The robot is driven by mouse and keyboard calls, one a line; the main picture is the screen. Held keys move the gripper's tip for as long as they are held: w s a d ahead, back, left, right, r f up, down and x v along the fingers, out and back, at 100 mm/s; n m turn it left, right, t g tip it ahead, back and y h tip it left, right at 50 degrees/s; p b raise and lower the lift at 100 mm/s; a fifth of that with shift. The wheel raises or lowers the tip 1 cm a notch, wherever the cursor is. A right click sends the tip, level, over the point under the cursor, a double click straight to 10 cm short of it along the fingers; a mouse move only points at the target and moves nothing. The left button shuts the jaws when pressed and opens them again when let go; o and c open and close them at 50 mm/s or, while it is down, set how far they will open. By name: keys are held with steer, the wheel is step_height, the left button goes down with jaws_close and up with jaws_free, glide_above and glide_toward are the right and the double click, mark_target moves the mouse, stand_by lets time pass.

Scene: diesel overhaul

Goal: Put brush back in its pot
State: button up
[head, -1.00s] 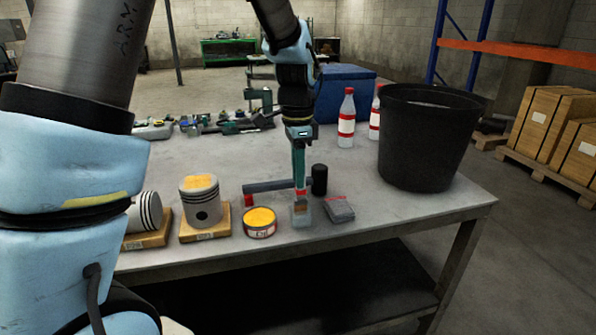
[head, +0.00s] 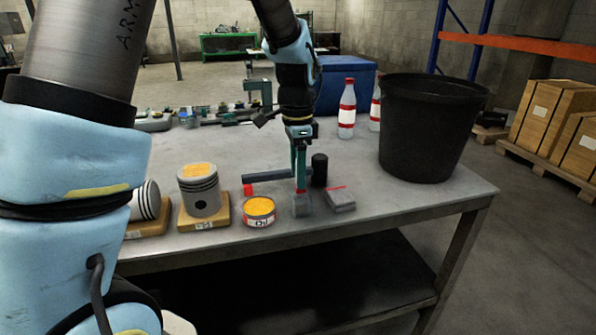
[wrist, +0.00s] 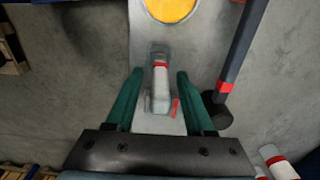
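The oil tin (head: 259,221) with yellow contents stands near the table's front edge; its yellow top shows in the wrist view (wrist: 172,5). A small grey thing with a red band, which looks like the brush (wrist: 159,85), is between my fingers in the wrist view. In the head view its grey part (head: 301,206) shows below the fingers, just right of the tin. I cannot tell whether it lies or stands. My gripper (wrist: 159,72) points down over it, open, with a gap on both sides. The fingers partly hide it in the head view.
A hammer (head: 280,177) lies behind the tin. A grey block (head: 341,200) is close right of the brush. Pistons on wooden blocks, one (head: 200,190) nearest the tin, stand left. A black bucket (head: 425,130) and bottles (head: 346,110) stand at right. The front right of the table is clear.

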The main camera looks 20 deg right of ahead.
steer(key=shift+r, duration=0.15)
step_height(320, 180, up, 10)
steer(key=shift+r+b, duration=0.25)
steer(key=shift+b, duration=0.75)
stand_by(0.3)
